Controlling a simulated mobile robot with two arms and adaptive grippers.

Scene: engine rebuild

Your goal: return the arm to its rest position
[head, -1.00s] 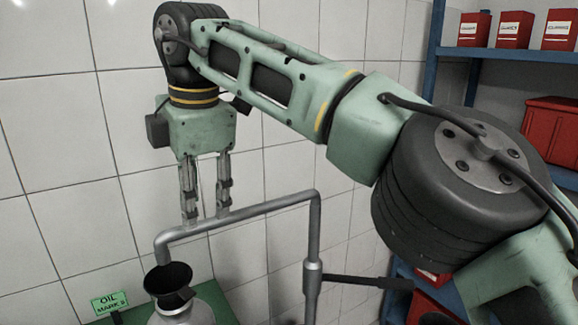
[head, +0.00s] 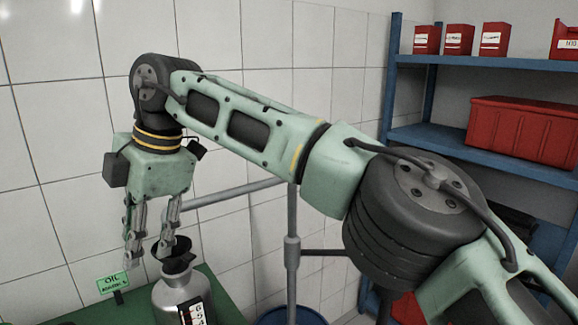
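My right arm (head: 250,130) is green and black and reaches across the picture from the lower right. Its gripper (head: 150,257) hangs at the left with its fingers pointing down. The two fingers are apart and nothing shows between them. The right-hand finger overlaps the dark funnel mouth (head: 177,265) of a grey metal can (head: 172,296) in the picture; I cannot tell whether they touch. My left gripper is not in view.
A grey pipe (head: 292,215) stands behind the arm, its horizontal spout partly hidden by the gripper. A green oil sign (head: 113,283) stands beside the can. Blue shelves (head: 455,139) at the right hold a red crate (head: 520,132) and small red boxes (head: 459,40). White tiled wall lies behind.

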